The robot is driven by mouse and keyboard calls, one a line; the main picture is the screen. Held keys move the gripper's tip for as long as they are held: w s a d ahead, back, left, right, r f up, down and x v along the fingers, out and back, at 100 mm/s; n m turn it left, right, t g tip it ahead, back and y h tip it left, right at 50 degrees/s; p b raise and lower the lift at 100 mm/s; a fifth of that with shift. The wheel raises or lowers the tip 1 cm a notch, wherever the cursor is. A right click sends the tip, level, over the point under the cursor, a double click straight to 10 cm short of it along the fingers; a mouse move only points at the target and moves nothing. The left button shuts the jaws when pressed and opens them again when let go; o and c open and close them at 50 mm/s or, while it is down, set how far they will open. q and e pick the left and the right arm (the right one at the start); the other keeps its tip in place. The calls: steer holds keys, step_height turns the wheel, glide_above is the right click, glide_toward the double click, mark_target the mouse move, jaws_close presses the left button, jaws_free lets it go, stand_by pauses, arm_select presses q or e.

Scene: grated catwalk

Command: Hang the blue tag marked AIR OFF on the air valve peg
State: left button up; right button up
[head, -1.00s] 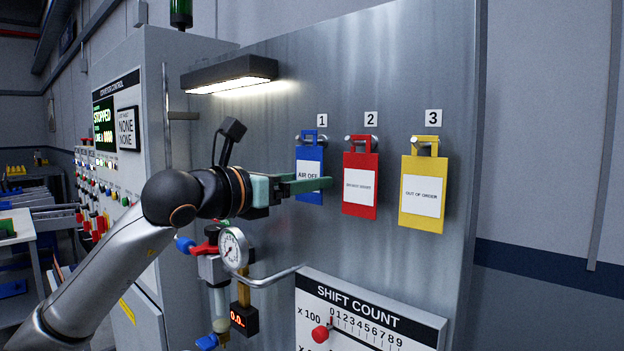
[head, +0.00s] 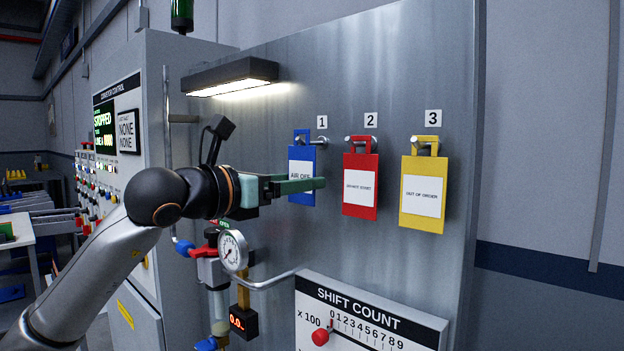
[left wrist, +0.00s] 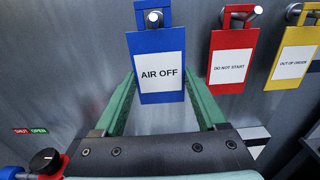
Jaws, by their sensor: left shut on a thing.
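The blue tag marked AIR OFF (head: 302,168) is upright at the panel under number 1. It also shows in the left wrist view (left wrist: 160,94), between my green fingers. My left gripper (head: 318,184) is shut on this tag at its sides. A metal peg end shows in the tag's top opening in the left wrist view; I cannot tell whether the tag is fully clear of it. The air valve (head: 210,268), with red and blue parts, is below my gripper. I cannot make out its peg for certain. My right gripper is out of view.
A red DO NOT START tag (head: 360,185) and a yellow OUT OF ORDER tag (head: 423,192) hang close on the right. A gauge (head: 233,251) with a bent pipe is below. A lamp (head: 231,76) juts out above. The shift count board (head: 370,315) is lower right.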

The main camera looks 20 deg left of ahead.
arm_select(q)
steer(key=shift+s+a+r, duration=0.2)
steer(key=shift+s+r, duration=0.1)
steer(key=shift+s, duration=0.3)
steer(key=shift+s, duration=0.1)
steer(key=shift+b+v, duration=1.15)
steer(key=shift+v, duration=1.1)
